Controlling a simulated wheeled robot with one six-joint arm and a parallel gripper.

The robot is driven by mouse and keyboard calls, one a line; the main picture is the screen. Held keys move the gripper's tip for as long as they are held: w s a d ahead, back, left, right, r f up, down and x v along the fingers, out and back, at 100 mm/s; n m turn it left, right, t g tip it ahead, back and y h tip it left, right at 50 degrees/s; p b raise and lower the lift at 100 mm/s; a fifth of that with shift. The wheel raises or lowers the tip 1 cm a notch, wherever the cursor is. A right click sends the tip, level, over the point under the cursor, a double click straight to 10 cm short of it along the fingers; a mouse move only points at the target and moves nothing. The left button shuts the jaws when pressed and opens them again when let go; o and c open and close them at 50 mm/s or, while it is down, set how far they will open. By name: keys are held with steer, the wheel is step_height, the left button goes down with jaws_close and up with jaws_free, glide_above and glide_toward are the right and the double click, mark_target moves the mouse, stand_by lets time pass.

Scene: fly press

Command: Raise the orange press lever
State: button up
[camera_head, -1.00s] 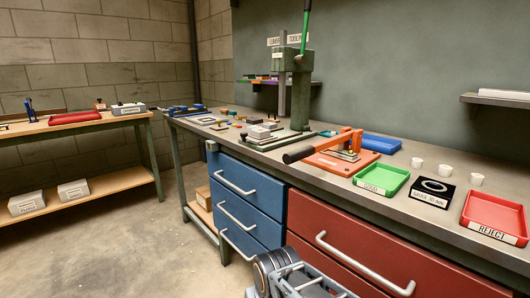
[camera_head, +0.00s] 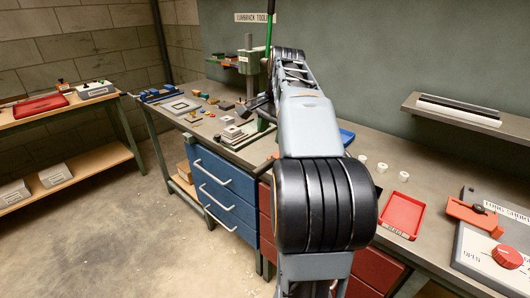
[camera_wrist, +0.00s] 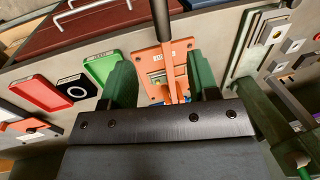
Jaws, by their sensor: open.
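The orange press (camera_wrist: 147,88) lies on the bench in the wrist view, with a plate and label on its base. Its orange lever (camera_wrist: 169,72) runs up the picture from the base to a dark grip (camera_wrist: 161,20). My gripper (camera_wrist: 161,72) is open, with a green finger on each side of the press and lever in this view. I see no contact with the lever; the distance to it is unclear. In the head view my arm hides the orange press, and my gripper (camera_head: 258,106) shows only partly, low over the bench.
A wall shelf (camera_head: 452,115) is at right.

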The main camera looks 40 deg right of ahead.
mark_target(265, 164)
steer(key=f+b, duration=0.1)
steer(key=f, duration=0.3)
steer(key=w+f+b, duration=0.1)
steer(key=f, duration=0.3)
steer(key=w+f, duration=0.1)
steer(key=f, duration=0.3)
steer(key=shift+w+f+b, duration=0.25)
steer(key=shift+f+b, duration=0.15)
steer(key=shift+c, duration=0.3)
jaws_close()
steer(key=shift+a, duration=0.15)
